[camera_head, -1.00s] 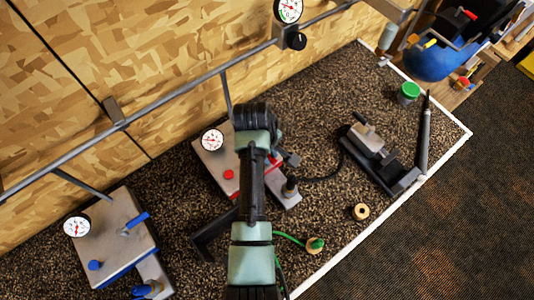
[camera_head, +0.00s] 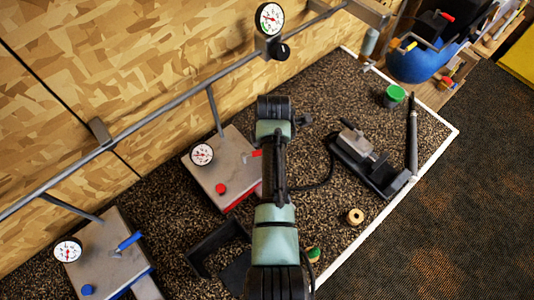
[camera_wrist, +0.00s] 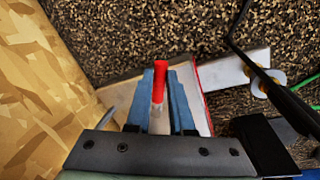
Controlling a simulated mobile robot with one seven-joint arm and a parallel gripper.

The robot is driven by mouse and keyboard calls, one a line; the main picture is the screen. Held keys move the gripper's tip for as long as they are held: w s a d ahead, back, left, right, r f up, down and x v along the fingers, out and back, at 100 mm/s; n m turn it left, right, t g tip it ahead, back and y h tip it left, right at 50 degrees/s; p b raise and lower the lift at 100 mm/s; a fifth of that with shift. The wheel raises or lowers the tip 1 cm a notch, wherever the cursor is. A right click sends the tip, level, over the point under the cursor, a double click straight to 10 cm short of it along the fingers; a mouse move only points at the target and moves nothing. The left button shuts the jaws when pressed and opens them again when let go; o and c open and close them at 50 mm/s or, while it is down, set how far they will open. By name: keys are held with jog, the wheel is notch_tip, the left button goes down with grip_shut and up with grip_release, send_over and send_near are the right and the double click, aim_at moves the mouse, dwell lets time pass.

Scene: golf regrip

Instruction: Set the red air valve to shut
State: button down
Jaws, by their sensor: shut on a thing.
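The red-trimmed grey unit (camera_head: 215,178) stands at the middle of the bench, with a white gauge (camera_head: 202,154) and a red knob (camera_head: 221,188). Its red air valve lever (camera_head: 252,154) shows just left of my arm, which hides part of the unit. In the wrist view the red lever handle (camera_wrist: 160,80) lies between the two blue-grey fingers of my gripper (camera_wrist: 164,92), which is shut on it. The lever's pivot is hidden in the wrist view. My fingertips are hidden behind my arm in the head view.
A blue-trimmed unit (camera_head: 105,250) with a blue lever (camera_head: 129,241) stands at lower left. A rail (camera_head: 160,115) with a gauge (camera_head: 269,18) runs along the wooden wall. A vise (camera_head: 365,158), a green-lidded pot (camera_head: 395,95) and a tape roll (camera_head: 355,216) are to the right.

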jog(key=shift+w+a+n+y+b, duration=0.15)
jog(key=shift+w+n+b, duration=0.4)
jog(key=shift+n, duration=0.4)
jog(key=shift+w+a+n+y+b, duration=0.1)
jog(key=shift+w+a+n+b, duration=0.1)
jog(key=shift+w+n+b, duration=0.55)
jog(key=shift+w+a+n+y+b, duration=0.2)
jog(key=shift+n+b, duration=0.25)
jog(key=shift+n, duration=0.65)
jog(key=c, duration=0.8)
grip_release()
jog(key=shift+r, duration=0.1)
jog(key=b+v, duration=0.1)
jog(key=v, duration=0.5)
jog(key=b+v, duration=0.1)
jog(key=v, duration=0.5)
jog(key=shift+w+r, duration=0.15)
jog(key=shift+r, duration=0.3)
